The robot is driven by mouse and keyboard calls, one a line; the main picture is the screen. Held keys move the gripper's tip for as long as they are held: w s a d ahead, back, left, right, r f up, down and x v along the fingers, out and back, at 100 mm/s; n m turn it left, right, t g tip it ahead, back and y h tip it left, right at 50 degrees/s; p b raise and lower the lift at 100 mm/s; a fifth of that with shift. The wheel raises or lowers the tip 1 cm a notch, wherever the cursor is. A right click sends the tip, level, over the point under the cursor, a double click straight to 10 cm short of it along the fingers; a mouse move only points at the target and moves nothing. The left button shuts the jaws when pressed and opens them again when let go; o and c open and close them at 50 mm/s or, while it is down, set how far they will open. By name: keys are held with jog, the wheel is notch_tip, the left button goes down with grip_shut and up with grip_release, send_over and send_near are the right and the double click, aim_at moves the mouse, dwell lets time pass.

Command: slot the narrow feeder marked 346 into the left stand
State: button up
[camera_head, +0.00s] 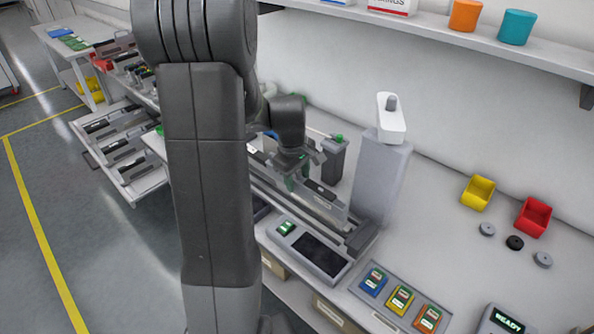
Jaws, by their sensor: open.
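My gripper (298,172) is open and points down over the long grey rail-like unit on the bench, partly behind my own arm. A narrow grey feeder-like body (325,205) with a dark top piece lies lengthwise just below and beside the fingers. I cannot tell whether the fingers straddle it or touch it. No number 346 can be read on it. The long rail-like holder (362,238) with a dark end block runs from behind my arm toward the lower right. I cannot tell which part is the left stand.
A trolley (152,182) with several feeders stands at left. In front lie a dark-screened device (318,254) and a tray of coloured modules (377,318).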

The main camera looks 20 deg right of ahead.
jog(key=r, duration=0.4)
jog(key=a+r, duration=0.1)
jog(key=r, duration=0.8)
jog(key=shift+s+a+r+b, duration=0.35)
jog(key=shift+b, duration=0.05)
jog(key=shift+f, duration=0.1)
jog(key=f, duration=0.4)
jog(key=d+f, duration=0.1)
jog(key=f, duration=0.4)
jog(key=f+p, duration=0.1)
jog(key=f, duration=0.3)
jog(key=shift+w+d+f, duration=0.3)
jog(key=shift+w+d, duration=0.05)
jog(key=shift+s+d, duration=0.1)
jog(key=shift+s, duration=0.2)
